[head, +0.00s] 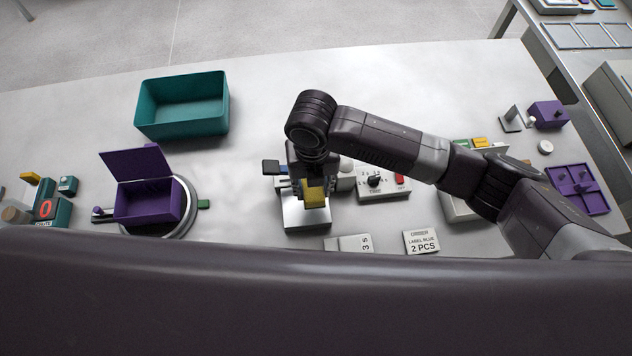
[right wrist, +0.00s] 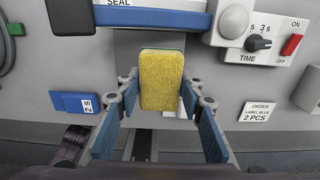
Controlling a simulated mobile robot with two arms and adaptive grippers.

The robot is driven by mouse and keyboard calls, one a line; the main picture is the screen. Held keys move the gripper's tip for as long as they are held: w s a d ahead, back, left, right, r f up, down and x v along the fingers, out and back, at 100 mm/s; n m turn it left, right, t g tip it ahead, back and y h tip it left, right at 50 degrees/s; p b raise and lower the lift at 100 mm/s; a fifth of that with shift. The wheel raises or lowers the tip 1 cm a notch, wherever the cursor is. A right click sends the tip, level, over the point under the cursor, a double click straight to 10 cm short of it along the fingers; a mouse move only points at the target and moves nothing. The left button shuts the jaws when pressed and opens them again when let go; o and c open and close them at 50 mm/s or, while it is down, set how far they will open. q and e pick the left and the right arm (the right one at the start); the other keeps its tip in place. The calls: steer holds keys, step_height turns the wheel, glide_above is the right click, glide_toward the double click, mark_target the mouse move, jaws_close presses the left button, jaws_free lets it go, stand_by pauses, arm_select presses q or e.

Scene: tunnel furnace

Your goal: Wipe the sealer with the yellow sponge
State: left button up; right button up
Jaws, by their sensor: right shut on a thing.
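The yellow sponge (head: 315,194) with a green back is held upright in my right gripper (head: 313,183). In the right wrist view the sponge (right wrist: 161,82) sits between the two blue-padded fingers (right wrist: 160,100), which are shut on it. The sealer (head: 306,216) is a silver-grey device under and around the sponge in the head view. Its blue bar marked SEAL (right wrist: 152,18) lies just beyond the sponge in the wrist view. I cannot tell whether the sponge touches the sealer. My wrist hides part of the sealer. My left gripper is out of view.
A control box with a TIME knob (head: 374,181) and red switch stands right of the sealer. An order card (head: 421,241) lies in front. An open purple box (head: 150,204) on a round stand is left, a teal bin (head: 182,132) behind. Table between bin and sealer is clear.

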steer(key=shift+w+d+r, duration=0.1)
steer(key=shift+r, duration=1.05)
steer(key=shift+f, duration=0.1)
